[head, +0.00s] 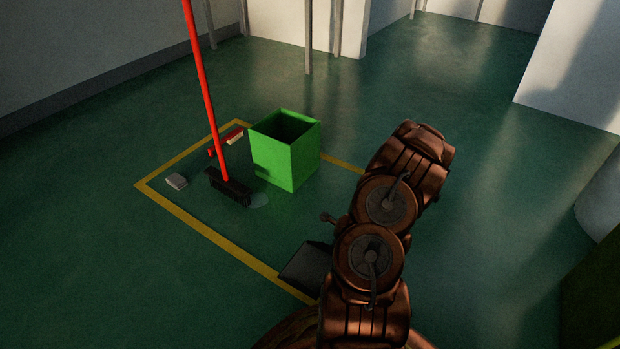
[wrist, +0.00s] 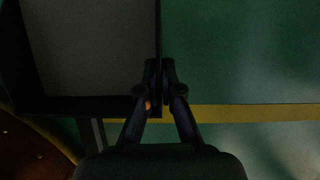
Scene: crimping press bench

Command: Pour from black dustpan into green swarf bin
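The black dustpan (head: 304,267) shows in the head view at the yellow floor line, partly hidden behind my arm. In the wrist view the dustpan (wrist: 157,30) fills the upper left, with a black rim and a grey inside; I cannot make out any contents. My gripper (wrist: 160,72) has its fingers close together on either side of the dustpan's right wall and looks shut on it. My gripper is hidden in the head view. I cannot tell whether the dustpan touches the floor. The green swarf bin (head: 288,160) stands upright and open-topped, farther back and left of my arm.
A broom (head: 205,90) with a red handle stands left of the bin. A small brush (head: 234,136) and a grey block (head: 177,181) lie nearby. A yellow line (head: 215,236) marks the floor area. Open floor lies to the right; white walls (head: 580,65) stand behind.

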